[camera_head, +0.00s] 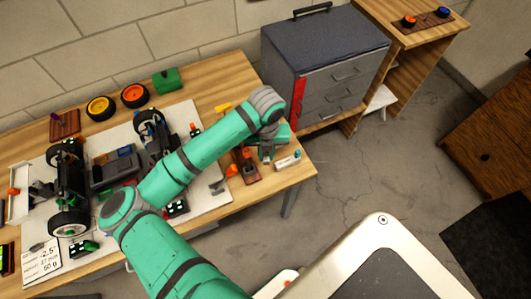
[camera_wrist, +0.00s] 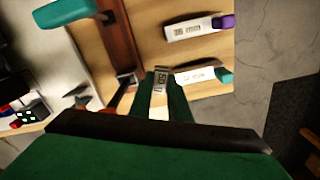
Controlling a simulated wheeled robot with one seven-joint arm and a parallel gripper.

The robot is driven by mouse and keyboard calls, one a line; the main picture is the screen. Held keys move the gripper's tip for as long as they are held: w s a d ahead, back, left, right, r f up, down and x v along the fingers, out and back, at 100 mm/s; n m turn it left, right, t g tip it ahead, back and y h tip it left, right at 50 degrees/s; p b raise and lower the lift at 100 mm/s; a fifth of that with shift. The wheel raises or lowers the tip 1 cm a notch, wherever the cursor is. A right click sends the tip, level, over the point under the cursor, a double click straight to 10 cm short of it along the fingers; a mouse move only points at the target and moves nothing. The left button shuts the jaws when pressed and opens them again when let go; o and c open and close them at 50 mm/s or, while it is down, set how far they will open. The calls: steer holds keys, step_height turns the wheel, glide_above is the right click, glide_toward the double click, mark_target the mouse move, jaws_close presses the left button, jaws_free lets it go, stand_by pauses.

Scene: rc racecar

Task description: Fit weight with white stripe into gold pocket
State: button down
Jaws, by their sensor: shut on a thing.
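My gripper (camera_wrist: 162,88) is shut on a small pale weight (camera_wrist: 160,82) with dark lettering that seems to read 50. The weight stands between the fingertips, above the wooden table top. Its white stripe cannot be made out for certain. In the head view my gripper (camera_head: 267,152) is low over the table's right end and mostly hidden behind my wrist. The RC car (camera_head: 115,165) lies on a white board to the left, well apart from my gripper. I cannot pick out the gold pocket in either view; my arm covers part of the car.
White labelled bars with a purple end (camera_wrist: 198,28) and a teal end (camera_wrist: 205,73) lie beside my gripper, near the table edge. A brown wooden holder (camera_wrist: 122,42) is on the other side. A grey drawer cabinet (camera_head: 325,75) stands behind. A specification card (camera_head: 45,262) lies front left.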

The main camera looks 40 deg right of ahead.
steer(key=s+a+r, duration=0.6)
steer(key=s+r, duration=0.1)
steer(key=s, duration=0.3)
steer(key=shift+a+r, duration=0.2)
steer(key=shift+r, duration=0.05)
steer(key=shift+s, duration=0.1)
